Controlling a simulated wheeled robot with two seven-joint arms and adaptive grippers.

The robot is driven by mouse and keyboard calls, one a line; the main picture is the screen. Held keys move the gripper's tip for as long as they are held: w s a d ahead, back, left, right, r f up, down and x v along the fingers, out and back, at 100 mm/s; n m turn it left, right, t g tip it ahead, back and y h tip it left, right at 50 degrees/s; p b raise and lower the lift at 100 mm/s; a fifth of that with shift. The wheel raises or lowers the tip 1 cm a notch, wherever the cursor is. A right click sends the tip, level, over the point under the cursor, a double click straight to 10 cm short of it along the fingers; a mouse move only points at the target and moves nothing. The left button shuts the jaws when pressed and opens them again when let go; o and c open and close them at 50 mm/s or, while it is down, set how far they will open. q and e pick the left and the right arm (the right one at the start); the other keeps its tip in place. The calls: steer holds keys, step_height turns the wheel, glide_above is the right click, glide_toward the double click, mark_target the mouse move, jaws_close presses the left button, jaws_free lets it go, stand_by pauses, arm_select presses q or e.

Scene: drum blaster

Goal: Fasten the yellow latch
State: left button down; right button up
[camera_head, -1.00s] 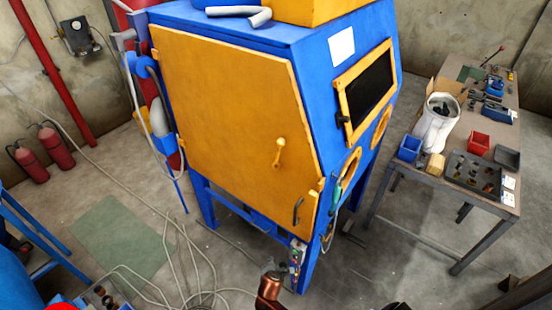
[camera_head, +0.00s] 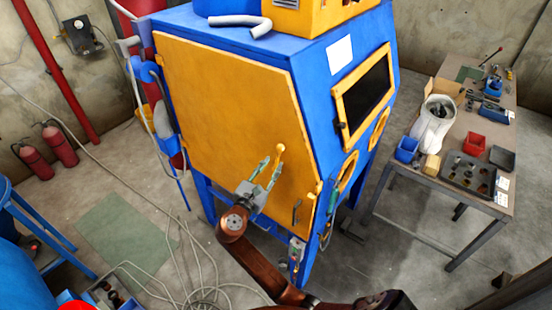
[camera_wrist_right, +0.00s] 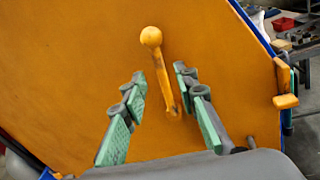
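The yellow latch (camera_head: 280,152) is a short lever with a ball end on the large yellow door (camera_head: 215,100) of the blue cabinet. In the right wrist view the latch (camera_wrist_right: 158,62) points up, leaning slightly left, with its ball at the top. My right gripper (camera_head: 270,164) is in front of the door at the latch. In the wrist view its green-padded fingers (camera_wrist_right: 160,88) are apart, one on each side of the lever, with visible gaps. The door appears closed against the cabinet. My left gripper is not in view.
A dark handle (camera_head: 296,212) sits on the door below and right of the latch. A workbench (camera_head: 432,190) with bins and tools stands at the right. Hoses and cables (camera_head: 188,262) lie on the floor at the front left. Fire extinguishers (camera_head: 60,143) stand by the wall.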

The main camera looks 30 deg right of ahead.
mark_target(278, 157)
steer(key=shift+p+x, duration=0.3)
steer(key=shift+x, duration=1.65)
steer(key=shift+c, duration=0.4)
jaws_close()
